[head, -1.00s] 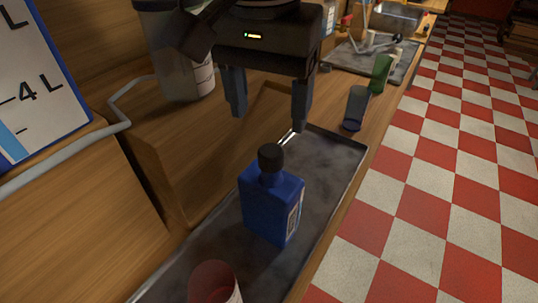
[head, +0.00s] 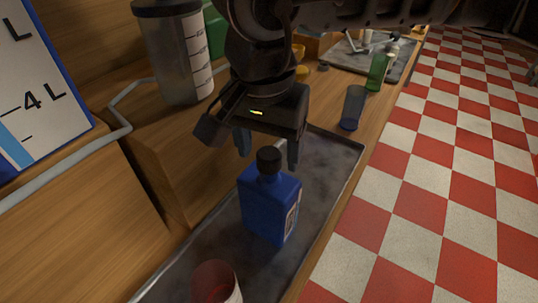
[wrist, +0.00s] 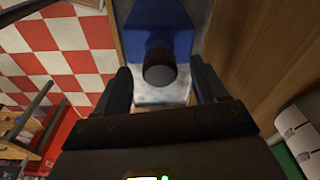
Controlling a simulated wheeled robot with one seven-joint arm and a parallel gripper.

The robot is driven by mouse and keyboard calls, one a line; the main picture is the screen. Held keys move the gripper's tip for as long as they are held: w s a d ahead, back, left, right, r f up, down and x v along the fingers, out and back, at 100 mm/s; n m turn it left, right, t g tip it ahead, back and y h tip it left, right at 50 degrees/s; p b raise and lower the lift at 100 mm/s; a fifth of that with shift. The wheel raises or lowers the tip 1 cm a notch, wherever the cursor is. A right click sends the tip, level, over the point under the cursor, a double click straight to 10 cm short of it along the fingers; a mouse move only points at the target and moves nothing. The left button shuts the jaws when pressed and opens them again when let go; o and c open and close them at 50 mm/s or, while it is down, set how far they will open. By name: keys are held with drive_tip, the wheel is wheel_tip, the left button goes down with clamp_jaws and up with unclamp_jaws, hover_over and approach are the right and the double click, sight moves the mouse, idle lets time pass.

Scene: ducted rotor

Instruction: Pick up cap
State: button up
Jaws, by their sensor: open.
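The cap (head: 269,158) is black and round and sits on top of an upright blue bottle (head: 268,208). The bottle stands on a dark grey tray (head: 335,150). My gripper (head: 268,152) is open, its two fingers pointing down near the cap in the head view. In the wrist view the cap (wrist: 160,70) lies between the two open fingers (wrist: 160,88), with the blue bottle (wrist: 158,22) behind it. The fingers do not appear to touch the cap. Their exact height against it is hard to tell.
A wooden block (head: 165,150) and a grey jug (head: 176,55) are to the left. A blue glass (head: 353,107) and a green one (head: 377,72) stand beyond the tray.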

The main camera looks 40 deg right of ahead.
drive_tip(key=c, duration=1.1)
drive_tip(key=shift+r, duration=0.1)
